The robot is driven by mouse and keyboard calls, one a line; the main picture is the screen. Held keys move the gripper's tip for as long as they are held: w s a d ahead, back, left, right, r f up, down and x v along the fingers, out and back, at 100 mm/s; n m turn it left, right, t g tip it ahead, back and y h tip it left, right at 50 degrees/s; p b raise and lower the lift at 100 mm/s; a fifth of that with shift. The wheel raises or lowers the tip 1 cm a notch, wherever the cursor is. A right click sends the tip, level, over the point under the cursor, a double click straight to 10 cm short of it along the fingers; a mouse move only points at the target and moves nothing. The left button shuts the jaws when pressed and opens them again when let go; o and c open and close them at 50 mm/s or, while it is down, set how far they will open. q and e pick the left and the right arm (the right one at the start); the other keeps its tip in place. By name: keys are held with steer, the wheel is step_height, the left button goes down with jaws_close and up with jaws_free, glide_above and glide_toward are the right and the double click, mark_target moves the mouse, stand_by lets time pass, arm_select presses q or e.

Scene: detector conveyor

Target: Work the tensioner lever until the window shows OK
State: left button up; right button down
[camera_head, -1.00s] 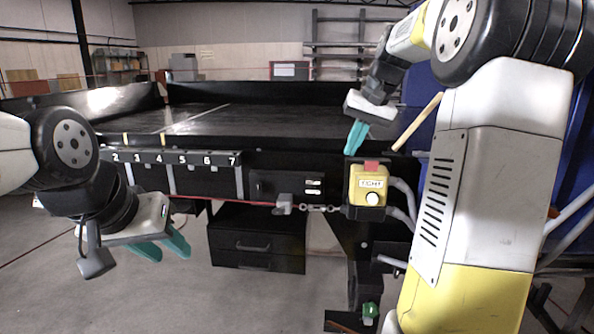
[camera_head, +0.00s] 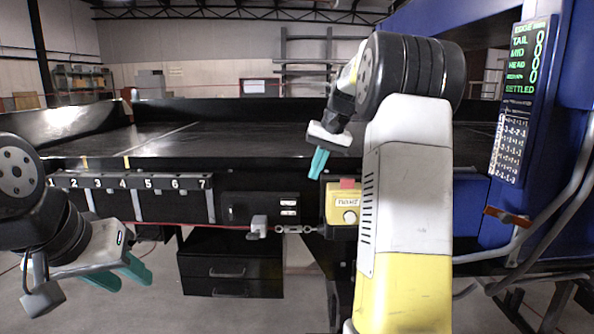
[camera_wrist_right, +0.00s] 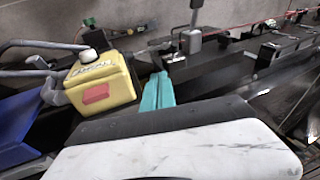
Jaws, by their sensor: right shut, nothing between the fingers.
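A yellow box (camera_head: 331,215) with a red patch on top, a small white window (camera_head: 347,202) and a round white button hangs at the table's front edge. The window's dark lettering looks like TIGHT, but it is blurred. The box shows in the wrist view (camera_wrist_right: 98,85), beside my fingers. A chain joins it to a grey block (camera_head: 258,227) on a red cord. My right gripper (camera_head: 318,163) is shut and empty, just above and left of the box. My left gripper (camera_head: 122,273) is open and empty at lower left.
The black table (camera_head: 230,140) with a raised rim fills the middle. A numbered rail (camera_head: 130,181) runs along its front at left. A blue post at right carries a lit green-text panel (camera_head: 526,60). A black drawer unit (camera_head: 230,265) stands below.

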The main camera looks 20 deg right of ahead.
mark_target(288, 208)
steer(key=w+a+f, duration=0.1)
steer(key=a+f, duration=0.4)
steer(key=f, duration=0.3)
steer(key=shift+w+f, duration=0.15)
steer(key=shift+w, duration=0.2)
steer(key=shift+s+a+f+t, duration=0.25)
steer(key=shift+s+t, duration=0.25)
steer(key=shift+t, duration=0.5)
steer(key=f, duration=0.1)
steer(key=s, duration=0.1)
steer(key=f, duration=0.1)
steer(key=shift+s+a+f+t+h, duration=0.2)
steer(key=shift+s+f+t+h, duration=0.1)
steer(key=shift+f+t, duration=0.1)
steer(key=shift+r, duration=0.1)
steer(key=shift+w+d+r, duration=0.25)
steer(key=shift+w+r, duration=0.05)
steer(key=shift+w, duration=0.35)
